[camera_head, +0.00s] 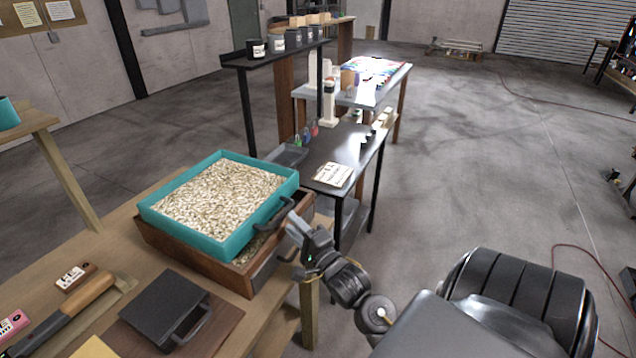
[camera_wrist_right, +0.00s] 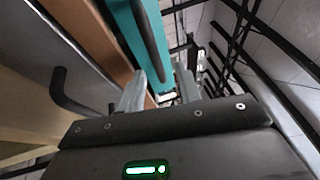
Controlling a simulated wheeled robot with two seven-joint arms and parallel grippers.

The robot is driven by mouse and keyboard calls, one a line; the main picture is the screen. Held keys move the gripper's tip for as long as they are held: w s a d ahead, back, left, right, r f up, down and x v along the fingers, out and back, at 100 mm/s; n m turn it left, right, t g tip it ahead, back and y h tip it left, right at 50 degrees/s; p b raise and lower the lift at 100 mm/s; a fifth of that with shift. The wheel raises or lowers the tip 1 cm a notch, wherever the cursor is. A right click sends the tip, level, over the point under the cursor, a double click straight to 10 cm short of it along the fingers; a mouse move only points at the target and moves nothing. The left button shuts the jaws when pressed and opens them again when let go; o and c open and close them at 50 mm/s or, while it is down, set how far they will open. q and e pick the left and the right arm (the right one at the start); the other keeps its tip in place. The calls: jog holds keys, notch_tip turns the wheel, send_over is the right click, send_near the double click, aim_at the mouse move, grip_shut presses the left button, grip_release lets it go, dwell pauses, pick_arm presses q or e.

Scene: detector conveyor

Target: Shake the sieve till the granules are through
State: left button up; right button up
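The sieve is a teal square tray (camera_head: 156,222) with a dark handle (camera_head: 268,213) on its right side. Pale granules (camera_head: 222,196) fill it across its whole floor. It sits on a brown wooden box (camera_head: 208,269), where some granules (camera_head: 250,250) show below the sieve's edge. My right gripper (camera_head: 292,224) is beside the sieve's handle. In the right wrist view its two fingers (camera_wrist_right: 158,92) stand apart, with the teal wall (camera_wrist_right: 152,32) and the dark handle (camera_wrist_right: 146,36) just beyond them. I see no grip on the handle. My left gripper is not in view.
The wooden box has its own dark handle (camera_head: 287,246), also in the right wrist view (camera_wrist_right: 75,98). A dark lidded case (camera_head: 165,300), a wooden-handled tool (camera_head: 78,304) and small tags share the bench (camera_head: 270,318). A black side table (camera_head: 352,146) stands behind.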

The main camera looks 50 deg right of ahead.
jog(key=s+f+b, duration=0.2)
jog(key=s, duration=0.6)
notch_tip(320, 180, down, 25)
jog(key=a+n+g, duration=0.2)
jog(key=n+g, duration=0.4)
jog(key=n, duration=0.2)
jog(key=shift+s+n+y+p, duration=0.3)
jog(key=shift+n+p, duration=0.1)
jog(key=shift+r, duration=0.1)
